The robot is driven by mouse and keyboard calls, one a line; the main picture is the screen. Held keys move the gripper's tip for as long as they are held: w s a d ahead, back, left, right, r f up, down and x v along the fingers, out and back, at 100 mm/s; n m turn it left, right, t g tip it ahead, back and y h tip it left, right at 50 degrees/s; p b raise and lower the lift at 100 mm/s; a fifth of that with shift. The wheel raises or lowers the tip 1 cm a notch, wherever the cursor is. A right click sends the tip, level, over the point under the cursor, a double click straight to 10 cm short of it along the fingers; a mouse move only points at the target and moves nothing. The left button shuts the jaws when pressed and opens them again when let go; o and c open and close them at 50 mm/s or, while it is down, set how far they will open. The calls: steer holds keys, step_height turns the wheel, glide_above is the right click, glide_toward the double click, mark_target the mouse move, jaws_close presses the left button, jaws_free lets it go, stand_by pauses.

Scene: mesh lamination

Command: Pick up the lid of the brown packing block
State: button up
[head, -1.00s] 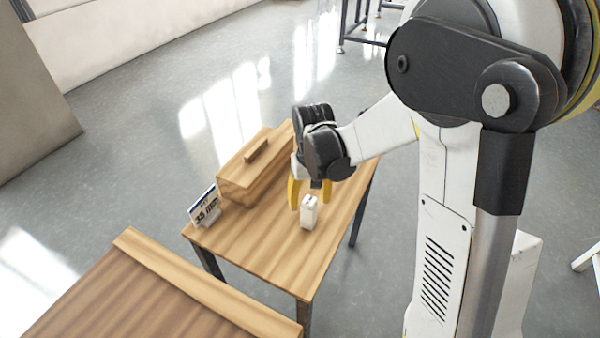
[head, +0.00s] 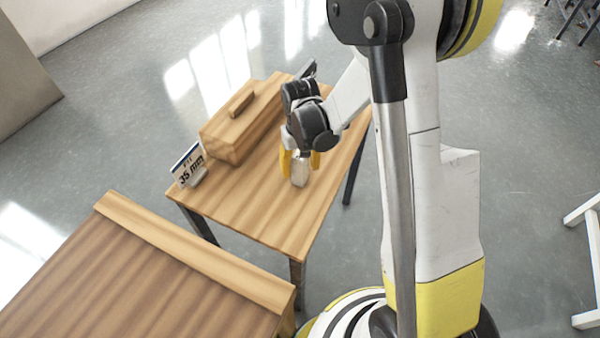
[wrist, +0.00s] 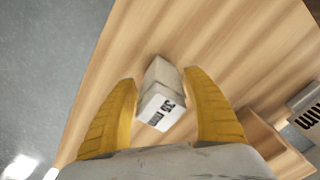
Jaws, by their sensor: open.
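The brown packing block (head: 232,145) is a wood-grained box at the far left of the small table. A bar-shaped handle (head: 241,103) stands on its flat lid (head: 238,122); I cannot make out a seam below the lid. My gripper (head: 301,168) is to the right of the box, apart from it. Its yellow fingers are open, one on each side of a small white block (head: 299,172). In the wrist view the white block (wrist: 160,97), with dark print, lies between the spread fingertips, with gaps on both sides. Part of the brown box (wrist: 262,135) shows at lower right there.
A "35 mm" sign (head: 188,166) stands on the small table (head: 250,215) in front of the box. A larger wooden bench (head: 120,280) is at lower left. The small table's front part is clear. A white stand (head: 585,260) is at far right.

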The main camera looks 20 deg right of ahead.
steer(key=shift+f, duration=0.45)
steer(key=shift+r, duration=0.1)
jaws_close()
